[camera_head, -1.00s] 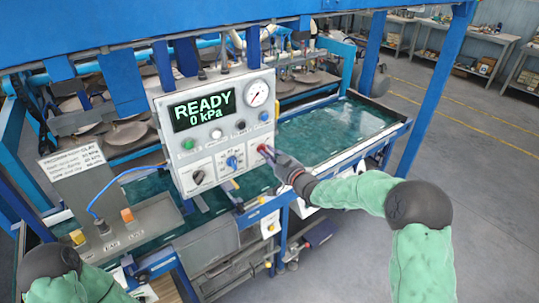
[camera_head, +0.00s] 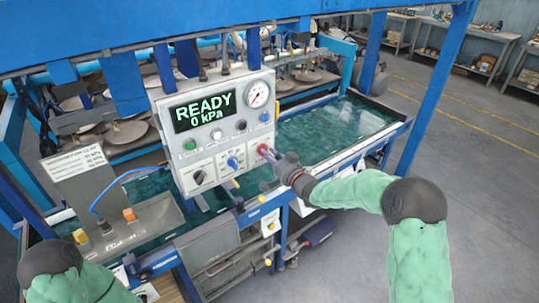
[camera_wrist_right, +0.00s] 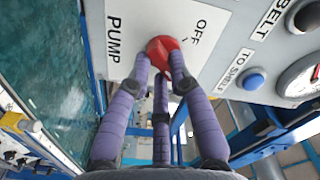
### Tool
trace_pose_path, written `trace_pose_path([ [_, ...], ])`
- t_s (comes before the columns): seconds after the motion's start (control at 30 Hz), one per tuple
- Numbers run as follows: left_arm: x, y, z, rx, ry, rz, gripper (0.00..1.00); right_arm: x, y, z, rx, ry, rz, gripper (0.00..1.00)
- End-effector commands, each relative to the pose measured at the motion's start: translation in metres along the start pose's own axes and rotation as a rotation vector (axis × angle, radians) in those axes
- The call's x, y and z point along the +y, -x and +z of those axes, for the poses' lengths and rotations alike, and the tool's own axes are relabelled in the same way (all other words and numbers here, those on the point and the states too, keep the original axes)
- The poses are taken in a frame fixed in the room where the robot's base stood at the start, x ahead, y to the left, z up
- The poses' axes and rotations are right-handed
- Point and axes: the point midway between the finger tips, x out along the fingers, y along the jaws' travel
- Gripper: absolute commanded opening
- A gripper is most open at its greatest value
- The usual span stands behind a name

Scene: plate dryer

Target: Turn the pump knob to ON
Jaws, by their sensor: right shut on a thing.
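The red pump knob (camera_head: 263,150) is at the lower right of the white control panel (camera_head: 207,134). It also shows in the right wrist view (camera_wrist_right: 161,47), between the printed words PUMP and OFF; which way it points is hard to tell. My right gripper (camera_head: 271,156) is at the knob. In the right wrist view its purple fingers (camera_wrist_right: 158,62) are closed around the knob, and they hide part of it. The panel's display (camera_head: 203,109) reads READY and 0 kPa. My left gripper is out of view; only part of my left arm shows.
A blue knob (camera_head: 233,163) and a black knob (camera_head: 199,177) sit left of the pump knob. Buttons and a round gauge (camera_head: 258,93) are above. A blue frame post (camera_head: 432,90) stands to the right. Green water tanks lie behind and below the panel.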

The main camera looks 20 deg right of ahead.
Motion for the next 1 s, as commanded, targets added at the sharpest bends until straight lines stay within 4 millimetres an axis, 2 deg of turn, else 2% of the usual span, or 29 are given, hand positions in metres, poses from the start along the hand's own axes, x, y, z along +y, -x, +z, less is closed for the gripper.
trace_pose_path([
  [0.47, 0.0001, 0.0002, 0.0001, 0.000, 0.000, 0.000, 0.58, 0.0008, 0.0002, 0.0006, 0.000, -0.014, 0.002, 0.00],
  [0.5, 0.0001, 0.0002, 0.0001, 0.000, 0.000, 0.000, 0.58, 0.0008, 0.0002, 0.0006, 0.000, -0.014, 0.002, 0.32],
  [0.53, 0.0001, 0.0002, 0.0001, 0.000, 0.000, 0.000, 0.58, 0.0008, 0.0002, 0.0006, 0.000, -0.014, 0.002, 0.41],
  [0.57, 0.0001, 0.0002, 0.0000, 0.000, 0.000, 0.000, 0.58, 0.0007, 0.0002, 0.0006, 0.000, -0.014, 0.001, 0.45],
  [0.87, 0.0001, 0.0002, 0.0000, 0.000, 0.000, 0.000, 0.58, 0.0003, 0.0003, 0.0002, 0.000, -0.012, 0.001, 0.45],
  [1.0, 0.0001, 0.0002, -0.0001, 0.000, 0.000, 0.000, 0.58, 0.0003, 0.0071, -0.0007, 0.001, -0.012, 0.001, 0.45],
])
